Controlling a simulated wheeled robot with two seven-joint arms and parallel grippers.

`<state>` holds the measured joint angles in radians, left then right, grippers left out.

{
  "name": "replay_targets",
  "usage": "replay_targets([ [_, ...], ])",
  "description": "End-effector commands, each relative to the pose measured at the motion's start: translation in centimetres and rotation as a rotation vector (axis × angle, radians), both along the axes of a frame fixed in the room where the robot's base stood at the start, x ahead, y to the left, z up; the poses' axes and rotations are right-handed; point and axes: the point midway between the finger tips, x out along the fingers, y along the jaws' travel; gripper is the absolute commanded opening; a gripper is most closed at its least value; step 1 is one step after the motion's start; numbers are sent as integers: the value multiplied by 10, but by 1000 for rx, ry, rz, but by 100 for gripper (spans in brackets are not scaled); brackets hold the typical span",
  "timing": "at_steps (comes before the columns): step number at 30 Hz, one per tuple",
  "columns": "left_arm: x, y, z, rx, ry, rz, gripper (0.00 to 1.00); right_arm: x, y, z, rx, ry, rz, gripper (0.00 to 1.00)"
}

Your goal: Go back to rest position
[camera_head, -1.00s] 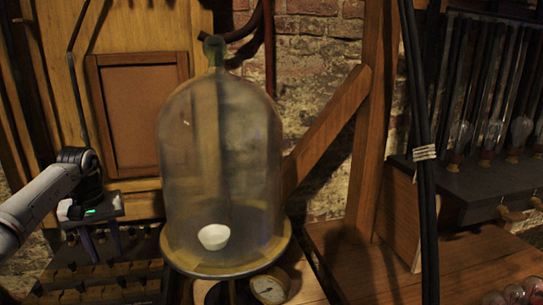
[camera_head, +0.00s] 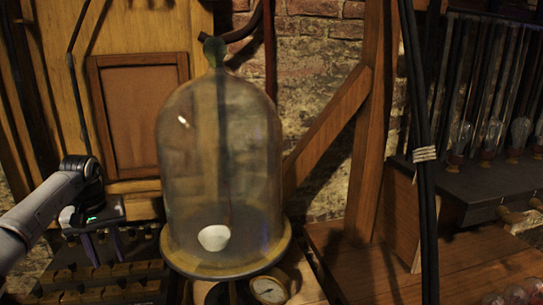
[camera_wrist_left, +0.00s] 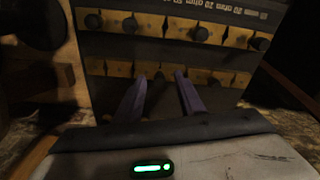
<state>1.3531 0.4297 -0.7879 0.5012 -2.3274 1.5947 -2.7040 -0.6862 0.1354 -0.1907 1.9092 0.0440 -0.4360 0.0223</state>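My right gripper is not in view. A glass bell jar (camera_head: 220,150) stands on a round plate (camera_head: 225,272) to the right of my left gripper, apart from it. A small white cup (camera_head: 213,238) is seen inside the jar; it looks tilted.
The board with brass strips and knobs (camera_wrist_left: 165,28) lies in front of the left fingers. A round gauge (camera_head: 268,289) sits below the plate. Black cables (camera_head: 424,190) hang at the right, before a shelf (camera_head: 485,185) with glass bulbs. The wooden surface at lower right is mostly bare.

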Motion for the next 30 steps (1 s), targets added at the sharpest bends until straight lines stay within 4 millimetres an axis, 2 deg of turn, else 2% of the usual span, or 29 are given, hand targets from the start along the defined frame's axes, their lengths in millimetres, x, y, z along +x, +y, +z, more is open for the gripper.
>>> replay_targets([
  [1,3,-2,17,-3,-11,-2,36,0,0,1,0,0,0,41],
  [3,3,0,29,0,-10,-1,36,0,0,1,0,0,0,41],
  [9,2,0,57,0,-7,0,36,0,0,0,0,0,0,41],
  [12,2,1,64,2,-5,0,36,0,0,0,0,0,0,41],
  [17,2,0,69,0,-6,0,36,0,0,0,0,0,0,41],
  [30,4,-4,68,-15,-16,-7,36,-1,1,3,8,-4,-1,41],
])
